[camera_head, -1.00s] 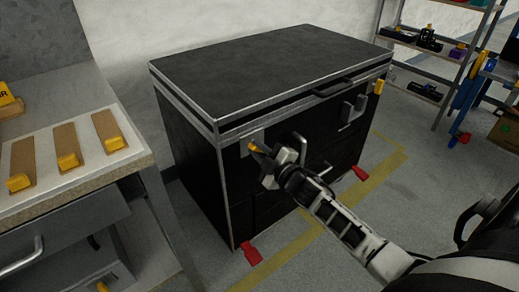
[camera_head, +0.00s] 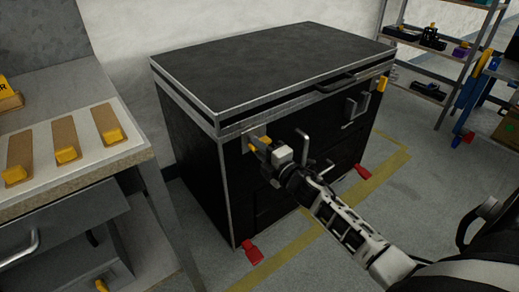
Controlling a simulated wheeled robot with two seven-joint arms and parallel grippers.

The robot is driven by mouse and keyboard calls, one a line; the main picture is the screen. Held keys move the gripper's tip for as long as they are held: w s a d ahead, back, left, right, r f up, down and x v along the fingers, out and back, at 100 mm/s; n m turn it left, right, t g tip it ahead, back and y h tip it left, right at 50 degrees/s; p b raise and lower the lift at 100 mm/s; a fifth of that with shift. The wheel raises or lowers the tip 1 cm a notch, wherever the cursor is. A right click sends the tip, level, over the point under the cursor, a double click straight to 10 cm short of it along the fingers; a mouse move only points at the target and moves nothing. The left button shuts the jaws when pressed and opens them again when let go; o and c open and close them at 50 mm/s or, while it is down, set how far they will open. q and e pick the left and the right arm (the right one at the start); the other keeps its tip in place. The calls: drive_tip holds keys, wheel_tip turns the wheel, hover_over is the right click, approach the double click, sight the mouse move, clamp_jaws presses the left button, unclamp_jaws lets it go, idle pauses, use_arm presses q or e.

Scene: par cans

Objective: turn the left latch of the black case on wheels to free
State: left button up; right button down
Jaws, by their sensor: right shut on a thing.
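The black case (camera_head: 182,135) stands on the floor with its grey-edged lid down. Its left latch is a yellow lever (camera_head: 257,144) on a pale metal plate (camera_head: 250,133) at the front, left of the middle. My right gripper (camera_head: 269,151) is shut on the lever of this left latch, reaching in from the lower right. The fingers hide part of the lever, so its exact angle is hard to tell. A second yellow latch (camera_head: 382,84) is at the right end of the front. My left gripper is not in view.
A metal handle (camera_head: 302,146) stands out from the case front beside my gripper. Red pedals (camera_head: 251,253) lie at the case's base. A workbench (camera_head: 60,195) with yellow-ended blocks is close on the left. Shelves (camera_head: 455,65) stand at the back right. Floor right of the case is open.

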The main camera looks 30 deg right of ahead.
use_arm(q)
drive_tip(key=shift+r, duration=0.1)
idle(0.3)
use_arm(e)
drive_tip(key=c, duration=1.4)
unclamp_jaws()
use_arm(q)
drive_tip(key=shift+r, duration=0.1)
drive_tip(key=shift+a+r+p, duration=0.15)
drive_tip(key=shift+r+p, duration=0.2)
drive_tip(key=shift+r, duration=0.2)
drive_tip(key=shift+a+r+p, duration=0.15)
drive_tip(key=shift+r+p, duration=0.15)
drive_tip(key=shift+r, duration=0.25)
use_arm(e)
drive_tip(key=s+d, duration=0.1)
drive_tip(key=s, duration=1.5)
drive_tip(key=shift+d, duration=0.1)
